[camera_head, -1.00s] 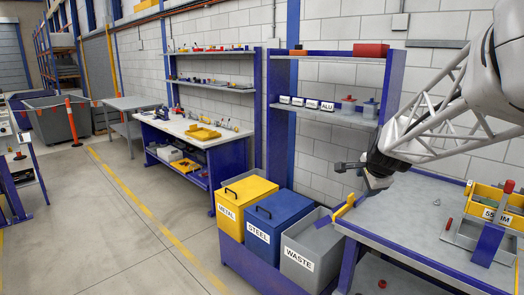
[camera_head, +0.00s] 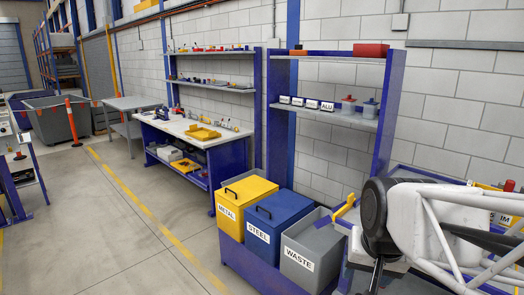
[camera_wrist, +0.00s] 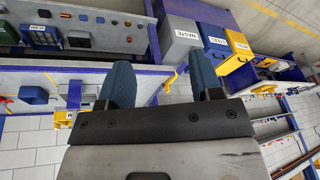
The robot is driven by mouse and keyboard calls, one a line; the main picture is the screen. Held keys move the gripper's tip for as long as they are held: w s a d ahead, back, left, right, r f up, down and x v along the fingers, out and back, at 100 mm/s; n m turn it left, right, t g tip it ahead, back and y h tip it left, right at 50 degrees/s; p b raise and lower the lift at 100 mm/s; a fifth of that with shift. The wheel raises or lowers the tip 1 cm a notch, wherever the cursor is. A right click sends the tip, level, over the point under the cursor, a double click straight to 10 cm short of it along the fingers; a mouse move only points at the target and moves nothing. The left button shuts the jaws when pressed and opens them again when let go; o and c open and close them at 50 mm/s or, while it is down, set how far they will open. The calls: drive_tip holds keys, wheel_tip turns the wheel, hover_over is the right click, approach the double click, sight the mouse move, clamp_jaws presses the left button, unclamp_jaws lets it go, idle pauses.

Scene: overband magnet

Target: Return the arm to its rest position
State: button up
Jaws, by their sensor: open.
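My gripper (camera_wrist: 163,76) shows in the wrist view with its two blue-grey fingers apart and nothing between them. In the head view my white lattice arm and its dark wrist stand large at the lower right, in front of the grey workbench. The fingers are hard to make out there. Beyond the fingertips in the wrist view are the bins, upside down: a grey waste bin (camera_wrist: 181,42), a blue steel bin (camera_wrist: 217,42) and a yellow metal bin (camera_wrist: 243,48).
In the head view the yellow metal bin (camera_head: 246,206), blue steel bin (camera_head: 277,229) and grey waste bin (camera_head: 312,252) stand left of my wrist. A shelf rack (camera_head: 386,100) rises behind. A red-handled object (camera_head: 509,186) shows behind my arm.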

drive_tip(key=s+f+n+g, duration=0.1)
drive_tip(key=s+f+n, duration=0.1)
drive_tip(key=s, duration=0.4)
drive_tip(key=shift+s+a+n, duration=0.35)
drive_tip(key=shift+s+n, duration=0.05)
drive_tip(key=shift+n, duration=0.1)
